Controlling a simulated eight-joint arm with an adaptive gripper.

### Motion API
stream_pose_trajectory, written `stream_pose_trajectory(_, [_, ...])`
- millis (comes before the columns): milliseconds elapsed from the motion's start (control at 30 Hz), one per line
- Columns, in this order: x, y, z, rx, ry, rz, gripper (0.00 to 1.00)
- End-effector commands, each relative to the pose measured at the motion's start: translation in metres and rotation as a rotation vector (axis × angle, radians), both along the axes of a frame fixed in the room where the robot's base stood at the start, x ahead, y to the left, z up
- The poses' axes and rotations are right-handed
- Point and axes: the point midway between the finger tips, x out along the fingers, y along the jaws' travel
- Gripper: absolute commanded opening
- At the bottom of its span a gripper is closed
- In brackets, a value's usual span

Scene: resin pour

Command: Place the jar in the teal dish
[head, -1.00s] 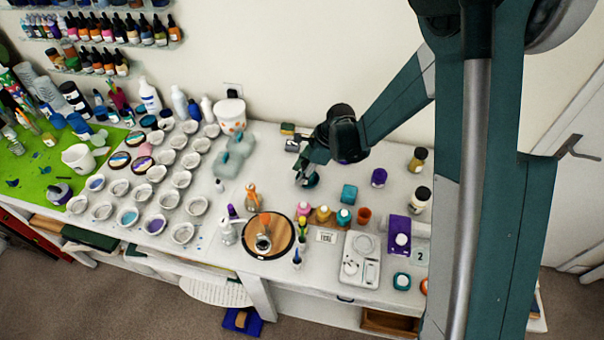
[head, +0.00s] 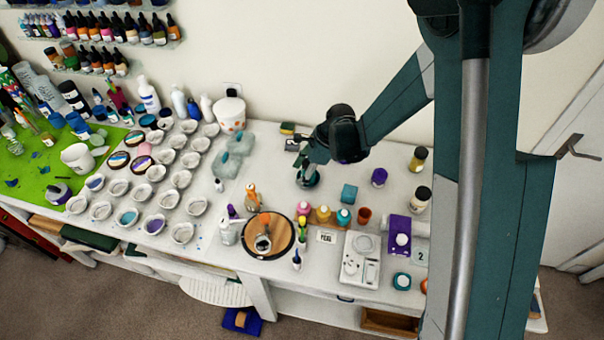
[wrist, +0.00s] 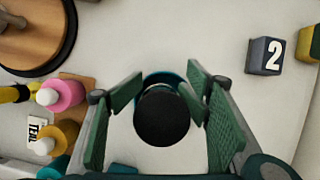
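The jar, seen from above as a round black lid (wrist: 161,118), is between my gripper's fingers in the wrist view. The teal dish (wrist: 163,77) shows as a curved rim just behind the lid. The jar appears within or over the dish; the lid hides most of it and I cannot tell whether the base rests on its floor. My gripper (wrist: 162,92) has its fingers spread, with gaps visible on both sides of the lid. In the head view my gripper (head: 305,172) is low over the table, and a bit of the teal dish (head: 309,183) shows beneath it.
A dark block marked 2 (wrist: 265,56) and a yellow-green sponge (head: 287,128) lie behind the gripper. A teal block (head: 349,193) and several small bottles stand in front. A round wooden board (head: 281,228) is at front left. The table right of the gripper has free room.

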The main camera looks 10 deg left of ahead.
Motion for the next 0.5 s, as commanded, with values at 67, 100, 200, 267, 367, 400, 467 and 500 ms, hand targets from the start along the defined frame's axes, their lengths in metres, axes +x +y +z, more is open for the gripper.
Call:
stream_pose_trajectory(67, [0.000, 0.000, 0.003, 0.000, 0.000, 0.000, 0.47])
stream_pose_trajectory(100, [0.000, 0.000, 0.005, 0.000, 0.000, 0.000, 0.47])
stream_pose_trajectory(200, [0.000, -0.001, 0.009, 0.000, 0.000, 0.000, 0.47])
stream_pose_trajectory(267, [0.000, -0.004, 0.014, 0.000, 0.000, -0.001, 0.47])
stream_pose_trajectory(367, [0.001, -0.008, 0.023, 0.000, 0.000, -0.001, 0.47])
stream_pose_trajectory(400, [0.001, -0.010, 0.027, 0.000, 0.000, -0.001, 0.47])
stream_pose_trajectory(467, [0.001, -0.013, 0.034, 0.000, 0.000, 0.000, 0.47])
stream_pose_trajectory(500, [0.002, -0.014, 0.039, 0.000, 0.000, -0.001, 0.47])
